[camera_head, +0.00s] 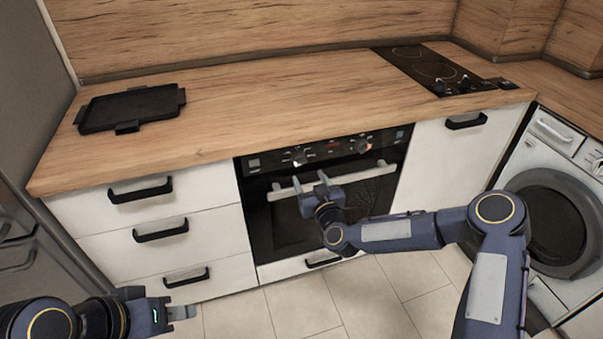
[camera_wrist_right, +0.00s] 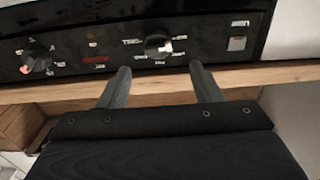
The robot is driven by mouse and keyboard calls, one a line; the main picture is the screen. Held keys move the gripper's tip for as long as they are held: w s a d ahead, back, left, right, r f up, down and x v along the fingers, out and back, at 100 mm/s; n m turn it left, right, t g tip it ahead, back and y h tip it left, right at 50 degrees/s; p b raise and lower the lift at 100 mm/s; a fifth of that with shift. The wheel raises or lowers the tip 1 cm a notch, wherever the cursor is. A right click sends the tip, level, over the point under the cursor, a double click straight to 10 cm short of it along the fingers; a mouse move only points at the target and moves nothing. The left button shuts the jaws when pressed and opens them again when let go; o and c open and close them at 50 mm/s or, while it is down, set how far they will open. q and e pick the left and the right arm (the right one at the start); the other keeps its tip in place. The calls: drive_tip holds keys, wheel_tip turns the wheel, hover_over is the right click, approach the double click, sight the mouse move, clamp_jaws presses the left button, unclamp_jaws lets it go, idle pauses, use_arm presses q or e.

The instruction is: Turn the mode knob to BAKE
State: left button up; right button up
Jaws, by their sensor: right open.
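The oven's control panel (camera_head: 330,149) carries two round knobs. The left knob (camera_head: 299,158) has word labels around it, upside down and too small to read surely in the right wrist view (camera_wrist_right: 158,45); its light pointer mark faces right there. The other knob (camera_head: 362,146) also shows at the left in that view (camera_wrist_right: 37,60). My right gripper (camera_head: 310,181) is open in front of the panel, near the left knob. In the right wrist view its empty fingers (camera_wrist_right: 160,69) are spread to either side below this knob, apart from it. My left gripper (camera_head: 182,312) is low at the left, away from the oven.
The oven door handle (camera_head: 335,180) runs just below the panel, close to my right gripper. A wooden counter (camera_head: 250,100) above holds a black tray (camera_head: 130,108) and a hob (camera_head: 437,72). White drawers (camera_head: 150,222) stand left, a washing machine (camera_head: 555,205) right.

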sight(301, 164)
drive_tip(key=x, duration=0.8)
drive_tip(key=shift+d+f, duration=0.1)
drive_tip(key=shift+f, duration=0.05)
drive_tip(key=shift+c, duration=0.5)
